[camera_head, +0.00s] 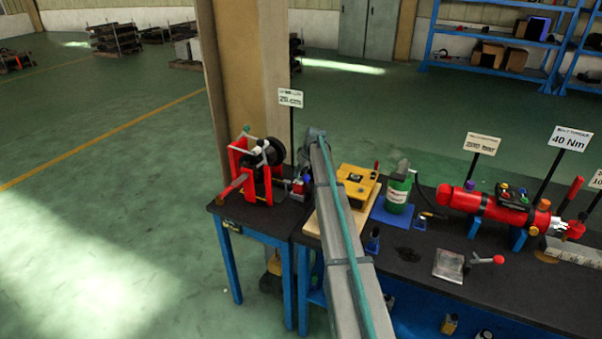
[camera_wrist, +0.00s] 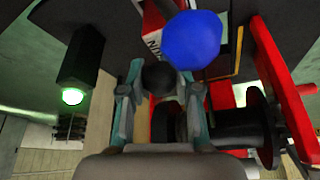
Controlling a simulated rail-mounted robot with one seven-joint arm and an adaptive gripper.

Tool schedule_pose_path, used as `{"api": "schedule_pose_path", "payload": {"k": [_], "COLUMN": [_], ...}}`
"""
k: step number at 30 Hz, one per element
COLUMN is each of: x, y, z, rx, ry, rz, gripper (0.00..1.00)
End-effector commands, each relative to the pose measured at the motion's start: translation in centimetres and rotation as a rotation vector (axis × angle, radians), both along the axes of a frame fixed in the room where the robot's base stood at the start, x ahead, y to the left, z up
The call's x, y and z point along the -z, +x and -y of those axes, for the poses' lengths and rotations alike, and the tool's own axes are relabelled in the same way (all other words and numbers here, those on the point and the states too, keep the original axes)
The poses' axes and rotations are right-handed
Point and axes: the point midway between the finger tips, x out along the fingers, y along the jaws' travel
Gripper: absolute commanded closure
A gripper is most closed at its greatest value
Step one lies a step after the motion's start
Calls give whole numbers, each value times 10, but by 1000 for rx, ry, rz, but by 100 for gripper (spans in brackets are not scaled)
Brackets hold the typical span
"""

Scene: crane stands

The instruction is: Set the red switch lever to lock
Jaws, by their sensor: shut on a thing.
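In the wrist view, my gripper (camera_wrist: 159,78) has its two teal fingers on either side of a dark round knob (camera_wrist: 158,75) and is shut on it. I cannot tell whether this knob belongs to the red switch lever. A large blue ball (camera_wrist: 193,40) is close to the camera, beside the right fingertip. A red and white part with lettering (camera_wrist: 153,42) shows behind it. A red-framed winch (camera_wrist: 272,55) with a black drum (camera_wrist: 238,127) fills the right side. In the head view, the winch (camera_head: 267,187) stands on the left table; my arm hides the gripper.
A pillar (camera_head: 245,80) rises behind the winch.

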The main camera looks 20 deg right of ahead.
Motion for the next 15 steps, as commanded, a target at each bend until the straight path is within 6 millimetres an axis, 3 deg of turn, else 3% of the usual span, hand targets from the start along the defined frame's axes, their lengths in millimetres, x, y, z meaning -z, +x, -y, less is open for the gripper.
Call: {"api": "schedule_pose_path", "payload": {"k": [15], "x": [5], "y": [-7], "z": [-7], "rx": [-1], "ry": [-112], "rz": [95], "gripper": [100]}}
